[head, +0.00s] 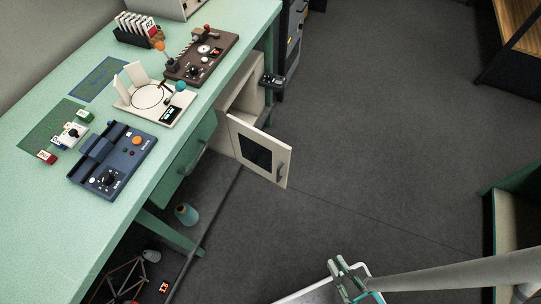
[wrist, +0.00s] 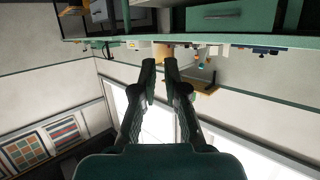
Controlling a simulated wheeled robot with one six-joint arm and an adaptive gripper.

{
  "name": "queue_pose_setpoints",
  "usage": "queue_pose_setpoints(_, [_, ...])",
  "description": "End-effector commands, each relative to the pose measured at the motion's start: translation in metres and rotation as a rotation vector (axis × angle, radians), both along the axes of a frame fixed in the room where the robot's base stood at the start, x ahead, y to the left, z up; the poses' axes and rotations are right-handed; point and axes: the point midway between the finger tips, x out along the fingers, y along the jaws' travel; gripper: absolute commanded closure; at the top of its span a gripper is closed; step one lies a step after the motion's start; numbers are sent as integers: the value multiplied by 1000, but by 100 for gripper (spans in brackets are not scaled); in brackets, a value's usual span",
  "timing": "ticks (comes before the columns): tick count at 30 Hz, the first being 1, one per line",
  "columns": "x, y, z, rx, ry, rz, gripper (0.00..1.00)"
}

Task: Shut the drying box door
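The drying box (head: 227,140) is a cream cabinet under the bench, right of the green drawer. Its door (head: 283,163), a cream frame with a dark window, stands wide open and swung out over the floor. A grey handle (head: 281,173) is near the door's free edge. My gripper (head: 343,268) is at the bottom of the head view, well apart from the door, nearer the camera. In the wrist view my gripper (wrist: 160,66) has a narrow gap between its fingertips and nothing between them. I cannot pick out the door for certain in the wrist view.
The green bench (head: 60,210) carries several devices and a card rack (head: 138,29). A green drawer (head: 190,160) and a teal canister (head: 186,213) are left of the door. Grey floor (head: 390,130) lies open to the right. A shelf unit (head: 510,225) stands at the right edge.

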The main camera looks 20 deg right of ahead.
Motion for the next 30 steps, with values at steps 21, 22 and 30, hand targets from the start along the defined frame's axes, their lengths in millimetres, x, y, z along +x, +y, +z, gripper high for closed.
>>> queue_pose_setpoints(21, [164,0,-202,82,410,-197,100])
queue_pose_setpoints(22, [173,0,-206,82,421,-218,100])
queue_pose_setpoints(30, [252,1,-220,99,475,-448,100])
